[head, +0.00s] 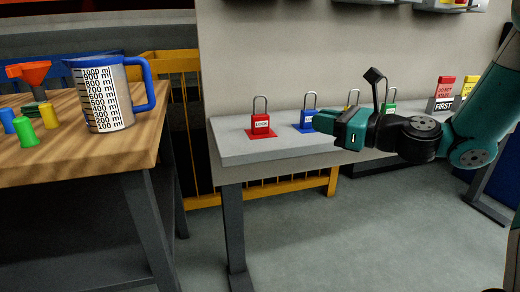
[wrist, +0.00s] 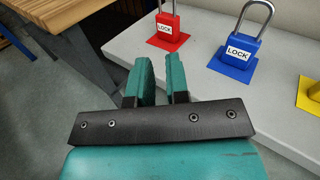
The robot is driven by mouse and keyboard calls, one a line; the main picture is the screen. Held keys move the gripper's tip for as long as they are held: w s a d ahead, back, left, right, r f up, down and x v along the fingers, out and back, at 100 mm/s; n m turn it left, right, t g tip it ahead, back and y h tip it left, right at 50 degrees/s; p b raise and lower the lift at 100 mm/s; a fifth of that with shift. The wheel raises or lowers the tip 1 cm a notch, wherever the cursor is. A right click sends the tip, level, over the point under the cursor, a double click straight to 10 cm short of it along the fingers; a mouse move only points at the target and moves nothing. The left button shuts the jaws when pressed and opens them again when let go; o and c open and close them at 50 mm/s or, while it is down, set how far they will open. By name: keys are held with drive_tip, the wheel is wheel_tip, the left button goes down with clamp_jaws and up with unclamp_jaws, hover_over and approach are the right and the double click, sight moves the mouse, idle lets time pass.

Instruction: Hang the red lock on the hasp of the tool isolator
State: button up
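The red lock (head: 260,125) stands upright on a red mat at the left end of the grey shelf, its shackle up. In the wrist view the red lock (wrist: 168,24) is at the top, beyond the fingertips, its shackle cut off by the frame. My gripper (head: 326,122) is in front of the shelf, to the right of the red lock and overlapping the blue lock's mat in the head view. In the wrist view my gripper (wrist: 162,74) shows a gap between its teal fingers with nothing in it. I cannot make out the tool isolator's hasp.
A blue lock (head: 308,118) stands right of the red one, with yellow (head: 350,108) and green (head: 388,107) locks beyond. Sign blocks (head: 443,92) stand farther right. Wall units (head: 440,4) are cut off above. A wooden table (head: 60,165) with a jug (head: 103,98) is left.

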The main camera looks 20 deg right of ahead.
drive_tip(key=d+m+t, duration=0.1)
drive_tip(key=p, duration=1.3)
approach(266, 114)
drive_tip(key=shift+m+h, duration=0.3)
drive_tip(key=w+a+r, duration=0.2)
drive_tip(key=w+r, duration=0.1)
drive_tip(key=shift+w+a, duration=0.15)
drive_tip(key=shift+w, duration=0.05)
drive_tip(key=shift+w+a+f+p, duration=0.25)
drive_tip(key=shift+w+a+p, duration=0.1)
drive_tip(key=shift+w, duration=0.15)
drive_tip(key=x, duration=0.4)
drive_tip(key=shift+w+a+p, duration=0.25)
drive_tip(key=shift+w+p, duration=0.05)
drive_tip(key=shift+p, duration=0.05)
clamp_jaws()
